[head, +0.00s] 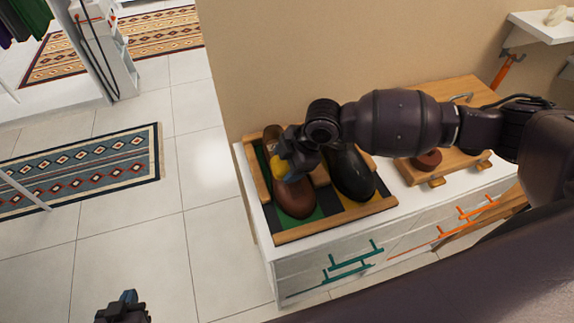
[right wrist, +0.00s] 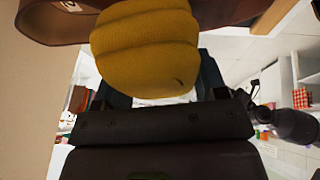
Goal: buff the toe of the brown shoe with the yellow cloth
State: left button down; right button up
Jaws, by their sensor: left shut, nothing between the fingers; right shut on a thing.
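The brown shoe (head: 296,201) lies in a wooden-framed tray on the white cabinet, on a green section, with its rounded end towards the cabinet's front. My right gripper (head: 291,166) is shut on the yellow cloth (head: 279,168) over the brown shoe; it hides part of the shoe. In the right wrist view the bunched yellow cloth (right wrist: 148,48) fills the upper middle, close against brown shoe surfaces (right wrist: 45,22). I cannot tell how firmly they touch. My left gripper (head: 122,309) is shut and empty, low at the left above the floor.
A black shoe (head: 351,172) lies right beside the brown one in the tray (head: 330,224). A wooden board (head: 446,172) with a round brown item (head: 427,160) stands further right. The wall rises behind. The tiled floor at left is open, with a patterned rug (head: 85,170).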

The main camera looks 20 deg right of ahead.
jog(key=shift+s+r, duration=0.3)
jog(key=shift+r, duration=0.55)
jog(key=shift+s+r, duration=0.15)
jog(key=shift+r, duration=0.5)
jog(key=shift+s+r, duration=0.15)
jog(key=shift+r, duration=0.45)
jog(key=shift+s+r, duration=0.2)
jog(key=shift+r, duration=0.55)
jog(key=shift+s+r, duration=0.15)
jog(key=shift+r, duration=0.6)
